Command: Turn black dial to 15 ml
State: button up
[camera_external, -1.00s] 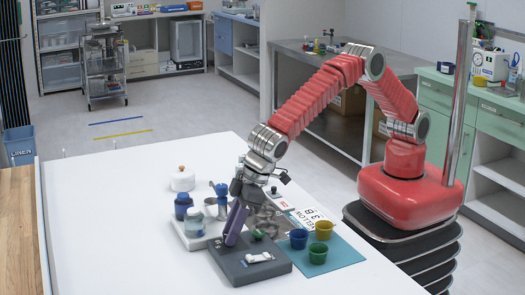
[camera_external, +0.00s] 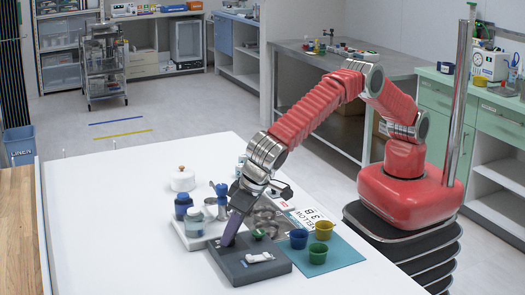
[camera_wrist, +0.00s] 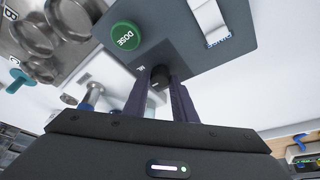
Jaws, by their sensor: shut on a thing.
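The black dial (camera_wrist: 158,78) sits on the dark grey dosing box (camera_external: 268,270), beside a small "ML" mark in the wrist view. My gripper (camera_wrist: 160,90) is shut on the dial, with its purple fingers on either side of it. The dial's pointer and its setting cannot be made out. A green DOSE button (camera_wrist: 125,36) and a white switch (camera_wrist: 212,20) are on the same box. In the external view my gripper (camera_external: 230,240) reaches down at the box's left rear, and the fingers hide the dial.
The table's left front is clear.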

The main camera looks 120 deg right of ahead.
dwell(0.3)
jog(key=o, duration=1)
jog(key=shift+o, duration=0.2)
jog(key=v, duration=1.3)
jog(key=shift+r, duration=0.3)
jog(key=shift+s+a, duration=0.1)
jog(key=shift+a, duration=0.05)
